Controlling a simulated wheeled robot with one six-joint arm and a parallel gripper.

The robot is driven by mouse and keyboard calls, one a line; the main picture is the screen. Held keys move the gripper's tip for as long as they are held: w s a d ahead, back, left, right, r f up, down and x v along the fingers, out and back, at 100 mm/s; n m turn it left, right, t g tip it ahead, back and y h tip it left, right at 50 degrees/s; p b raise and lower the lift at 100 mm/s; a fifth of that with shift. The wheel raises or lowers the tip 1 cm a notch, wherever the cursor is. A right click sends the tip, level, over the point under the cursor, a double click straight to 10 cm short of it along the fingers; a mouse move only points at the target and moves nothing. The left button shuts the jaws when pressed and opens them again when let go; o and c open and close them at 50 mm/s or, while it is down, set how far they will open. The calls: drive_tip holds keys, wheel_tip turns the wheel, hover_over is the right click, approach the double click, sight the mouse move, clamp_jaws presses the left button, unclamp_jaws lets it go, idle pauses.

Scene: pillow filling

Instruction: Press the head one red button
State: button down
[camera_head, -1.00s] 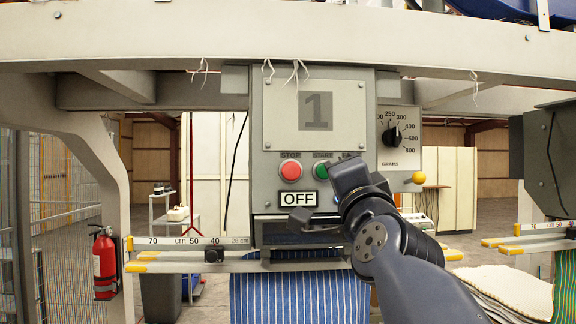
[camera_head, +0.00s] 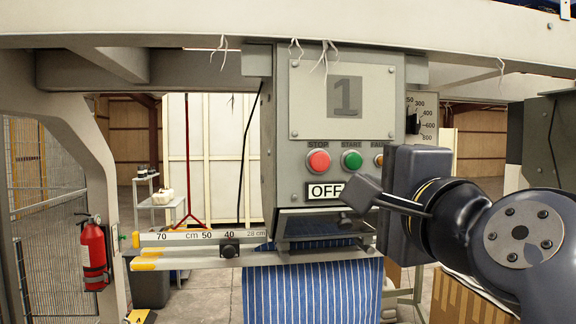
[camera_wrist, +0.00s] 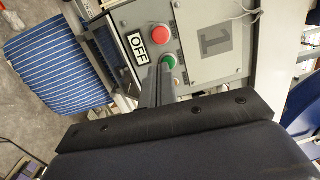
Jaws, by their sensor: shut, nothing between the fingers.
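The red STOP button (camera_head: 318,161) is on the grey control panel of head one (camera_head: 284,110), under the plate marked 1 (camera_head: 309,108). The green START button (camera_head: 351,160) sits to its right, and an amber FAULT light, partly cut off by my arm, is further right. The OFF sign (camera_head: 324,191) is below the buttons. My gripper (camera_head: 352,205) is shut and empty, in front of the panel, below and right of the red button and apart from it. In the wrist view the fingers (camera_wrist: 162,70) point toward the green button (camera_wrist: 169,61), with the red button (camera_wrist: 160,34) beyond.
A scale rail (camera_head: 200,238) with yellow ends juts out left of the panel. Blue striped cloth (camera_head: 310,290) hangs below it. A fire extinguisher (camera_head: 93,255) hangs at left. The dial (camera_head: 418,124) is right of the panel.

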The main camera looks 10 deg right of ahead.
sight(323, 163)
drive_tip(key=w+p, duration=0.2)
drive_tip(key=w, duration=0.2)
drive_tip(key=w+p, duration=0.1)
drive_tip(key=w, duration=0.4)
drive_tip(key=w+a+r+p, duration=0.1)
drive_tip(key=w+p, duration=0.1)
drive_tip(key=w, duration=0.3)
drive_tip(key=shift+r+p, duration=0.1)
drive_tip(key=shift+p, duration=0.2)
